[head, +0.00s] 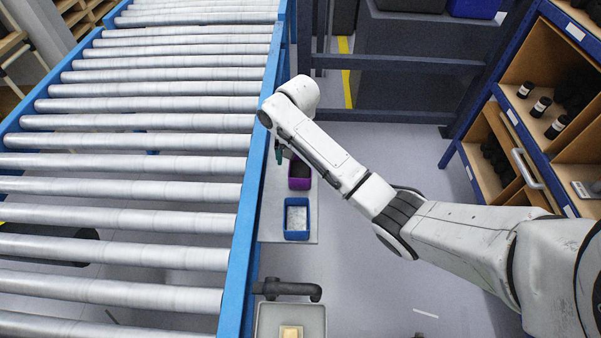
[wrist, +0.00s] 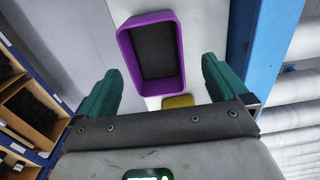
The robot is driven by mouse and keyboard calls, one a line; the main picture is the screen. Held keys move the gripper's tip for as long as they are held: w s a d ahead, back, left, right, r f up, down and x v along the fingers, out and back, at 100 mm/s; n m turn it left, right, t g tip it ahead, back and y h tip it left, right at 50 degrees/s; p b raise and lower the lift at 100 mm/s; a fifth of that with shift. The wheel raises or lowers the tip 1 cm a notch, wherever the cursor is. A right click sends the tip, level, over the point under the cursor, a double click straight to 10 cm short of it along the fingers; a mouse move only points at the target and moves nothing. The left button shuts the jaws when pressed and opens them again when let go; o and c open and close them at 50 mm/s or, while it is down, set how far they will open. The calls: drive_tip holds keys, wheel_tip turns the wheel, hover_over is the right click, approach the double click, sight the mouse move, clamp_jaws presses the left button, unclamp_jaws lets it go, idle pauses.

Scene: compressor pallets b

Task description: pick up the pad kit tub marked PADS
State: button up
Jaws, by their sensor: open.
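A purple tub (wrist: 152,58) with a dark inside lies ahead of my gripper (wrist: 160,88) in the wrist view, roughly in line with the gap between the teal fingers. A blue tub (head: 296,233) with whitish contents stands nearer than the purple one. I cannot read a PADS mark on either tub.
A yellow item (wrist: 178,101) shows just beyond my gripper's palm. The roller conveyor's blue side rail (head: 249,205) runs close along the left of the tubs. A grey tray (head: 290,318) is at the bottom. Shelving (head: 530,120) stands at the right, with clear floor between.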

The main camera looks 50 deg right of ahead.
sight(300, 172)
drive_tip(key=f, duration=0.5)
drive_tip(key=shift+s+p, duration=0.3)
drive_tip(key=shift+p, duration=0.1)
drive_tip(key=shift+c, duration=0.2)
drive_tip(key=shift+r, duration=0.1)
drive_tip(key=c, duration=1.2)
drive_tip(key=shift+o, duration=0.2)
